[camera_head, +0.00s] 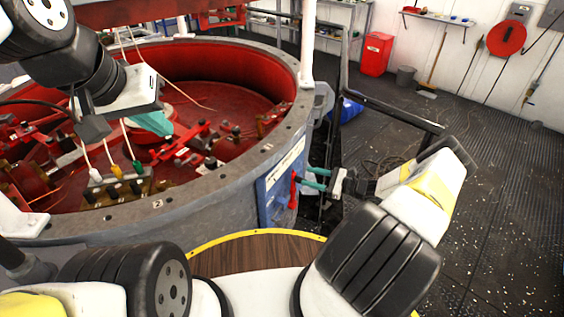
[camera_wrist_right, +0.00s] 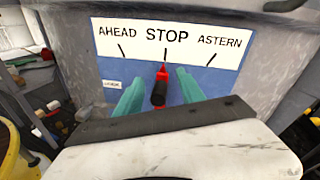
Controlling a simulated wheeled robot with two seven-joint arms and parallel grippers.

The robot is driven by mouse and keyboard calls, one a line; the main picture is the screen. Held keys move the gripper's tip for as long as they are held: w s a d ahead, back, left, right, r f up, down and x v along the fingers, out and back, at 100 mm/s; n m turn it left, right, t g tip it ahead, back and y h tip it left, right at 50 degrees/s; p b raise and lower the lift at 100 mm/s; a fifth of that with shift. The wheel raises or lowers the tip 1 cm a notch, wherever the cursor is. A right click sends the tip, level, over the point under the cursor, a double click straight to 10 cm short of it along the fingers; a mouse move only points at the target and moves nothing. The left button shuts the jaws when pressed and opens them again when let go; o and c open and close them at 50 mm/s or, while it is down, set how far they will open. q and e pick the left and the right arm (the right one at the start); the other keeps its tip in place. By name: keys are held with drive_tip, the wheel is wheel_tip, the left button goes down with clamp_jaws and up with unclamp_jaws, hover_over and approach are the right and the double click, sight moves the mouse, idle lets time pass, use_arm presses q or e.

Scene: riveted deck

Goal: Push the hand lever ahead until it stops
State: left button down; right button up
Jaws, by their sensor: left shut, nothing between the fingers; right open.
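The red hand lever (camera_head: 293,190) stands out from a blue panel (camera_head: 271,190) on the side of the round grey tub. In the right wrist view the red hand lever (camera_wrist_right: 162,74) has a dark grip and stands about at the STOP mark of the white plate (camera_wrist_right: 167,41), between AHEAD on the left and ASTERN on the right. My right gripper (camera_head: 310,178) is open in front of the panel. Its teal fingers (camera_wrist_right: 159,80) lie on either side of the lever, with gaps showing.
The tub's grey rim (camera_head: 215,168) curves around red machinery. A black rail (camera_head: 385,108) stands behind my right arm. The dark deck at the right is mostly clear.

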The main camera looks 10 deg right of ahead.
sight(295, 178)
drive_tip(key=w+a+f+m, duration=0.1)
drive_tip(key=a, duration=0.1)
drive_tip(key=w+a+f+t, duration=0.1)
drive_tip(key=a, duration=0.1)
drive_tip(key=w+a+f+m+t, duration=0.1)
drive_tip(key=w, duration=0.1)
drive_tip(key=shift+w+a+f+m+h, duration=0.1)
drive_tip(key=shift+a+f+m+h, duration=0.2)
drive_tip(key=shift+a+f, duration=0.1)
clamp_jaws()
idle(1.4)
